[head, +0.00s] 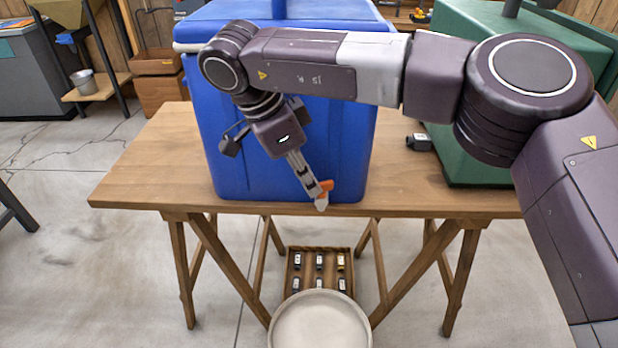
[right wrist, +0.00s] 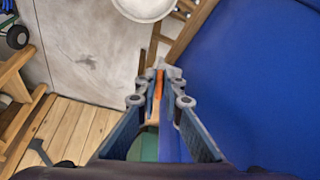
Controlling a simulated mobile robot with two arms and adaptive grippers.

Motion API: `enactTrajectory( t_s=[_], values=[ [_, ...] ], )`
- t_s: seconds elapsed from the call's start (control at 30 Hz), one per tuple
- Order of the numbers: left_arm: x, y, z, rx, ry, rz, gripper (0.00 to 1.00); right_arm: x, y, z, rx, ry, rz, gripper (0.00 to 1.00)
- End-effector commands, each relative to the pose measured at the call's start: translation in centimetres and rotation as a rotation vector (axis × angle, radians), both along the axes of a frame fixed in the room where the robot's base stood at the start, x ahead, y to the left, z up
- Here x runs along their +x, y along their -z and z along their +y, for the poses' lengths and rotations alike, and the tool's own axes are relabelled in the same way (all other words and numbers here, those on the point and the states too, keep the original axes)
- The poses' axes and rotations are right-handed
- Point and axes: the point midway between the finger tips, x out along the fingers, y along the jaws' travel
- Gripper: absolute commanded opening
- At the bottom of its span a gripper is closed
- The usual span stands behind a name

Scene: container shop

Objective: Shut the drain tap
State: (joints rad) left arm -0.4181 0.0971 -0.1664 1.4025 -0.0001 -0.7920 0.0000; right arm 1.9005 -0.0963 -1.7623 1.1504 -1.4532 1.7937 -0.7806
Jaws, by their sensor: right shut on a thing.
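The blue cooler (head: 345,150) stands on a wooden table, with its drain tap low on the front face. The tap has an orange lever (head: 327,186) and a pale spout (head: 321,204). My right gripper (head: 318,192) reaches down in front of the cooler and is shut on the orange lever. In the right wrist view the lever (right wrist: 158,84) shows between the fingers of my right gripper (right wrist: 160,95), with the pale spout (right wrist: 164,66) just beyond. The fingers partly hide the tap. My left gripper is not in view.
A pale round basin (head: 320,328) stands on the floor in front of the table (head: 150,165). A wooden crate (head: 307,267) with several small dark items lies behind it. A green container (head: 460,140) stands right of the cooler, near a small black object (head: 418,142). The table's left end is clear.

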Motion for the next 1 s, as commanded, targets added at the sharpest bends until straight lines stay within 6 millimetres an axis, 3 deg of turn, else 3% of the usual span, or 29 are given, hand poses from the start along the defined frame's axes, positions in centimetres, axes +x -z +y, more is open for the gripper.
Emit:
enactTrajectory(
  t_s=[0.27, 0.3, 0.47, 0.77, 1.0],
  values=[
    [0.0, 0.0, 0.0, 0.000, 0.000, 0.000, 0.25, 0.0, 0.0, 0.0, 0.000, 0.000, -0.001, 0.00],
    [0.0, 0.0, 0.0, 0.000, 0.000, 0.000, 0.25, 0.0, 0.0, 0.0, 0.000, 0.000, -0.001, 0.09],
    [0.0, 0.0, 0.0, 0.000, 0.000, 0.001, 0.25, 0.0, 0.0, 0.0, 0.000, -0.001, -0.001, 0.25],
    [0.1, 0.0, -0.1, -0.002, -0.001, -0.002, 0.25, 0.0, -0.2, 0.1, 0.000, -0.001, -0.001, 0.25],
    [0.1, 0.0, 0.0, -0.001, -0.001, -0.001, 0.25, -0.5, -3.3, 1.4, 0.002, -0.002, -0.003, 0.25]
  ],
)
